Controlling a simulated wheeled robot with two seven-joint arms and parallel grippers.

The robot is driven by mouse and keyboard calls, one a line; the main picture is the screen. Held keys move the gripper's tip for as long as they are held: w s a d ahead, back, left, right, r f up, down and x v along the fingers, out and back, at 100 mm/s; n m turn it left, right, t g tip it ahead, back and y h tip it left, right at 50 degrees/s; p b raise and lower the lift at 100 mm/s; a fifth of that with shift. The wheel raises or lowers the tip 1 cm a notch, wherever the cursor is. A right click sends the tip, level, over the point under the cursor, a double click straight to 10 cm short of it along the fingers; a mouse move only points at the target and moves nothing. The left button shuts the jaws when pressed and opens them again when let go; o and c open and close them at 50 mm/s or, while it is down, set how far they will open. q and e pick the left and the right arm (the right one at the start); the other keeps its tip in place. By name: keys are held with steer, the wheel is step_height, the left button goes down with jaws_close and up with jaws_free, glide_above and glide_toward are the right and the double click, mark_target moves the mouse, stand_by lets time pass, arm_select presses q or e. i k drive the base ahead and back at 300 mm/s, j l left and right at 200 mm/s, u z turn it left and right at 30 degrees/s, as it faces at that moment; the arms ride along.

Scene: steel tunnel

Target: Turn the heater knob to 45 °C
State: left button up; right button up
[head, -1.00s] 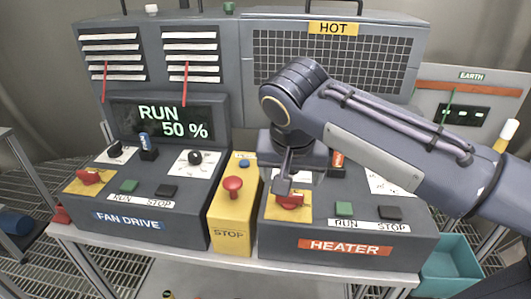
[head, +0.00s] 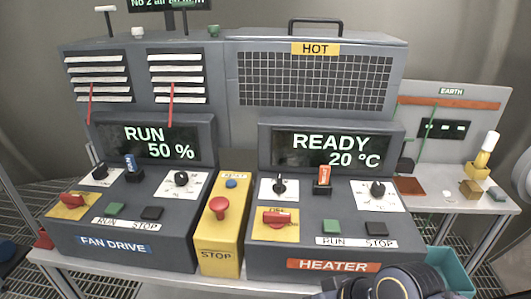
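The heater panel (head: 262,262) stands at the right of the bench, with a red HEATER label. Its display (head: 331,149) reads READY and 20 °C. A black knob (head: 378,188) sits on a white dial plate at the panel's right. Another black knob (head: 280,186) sits on a white plate at its left; the scale markings are too small to read. A red switch handle (head: 277,217) lies horizontal on a yellow plate. Only part of my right arm shows at the bottom right, below the panel; its gripper is out of view. My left gripper is out of view.
Between the two knobs stands an orange-topped plug (head: 324,178). Green (head: 331,227) and black (head: 376,229) buttons sit by RUN and STOP. A yellow STOP box (head: 219,228) separates the heater from the fan drive panel (head: 65,240), whose display reads RUN 50 %. A teal bin (head: 452,270) is at right.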

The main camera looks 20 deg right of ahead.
mark_target(377, 189)
steer(key=k+l+z, duration=0.1)
steer(key=l+z, duration=0.15)
steer(key=z, duration=0.25)
steer(key=l+z, duration=0.25)
steer(key=z, duration=0.2)
steer(key=k, duration=0.05)
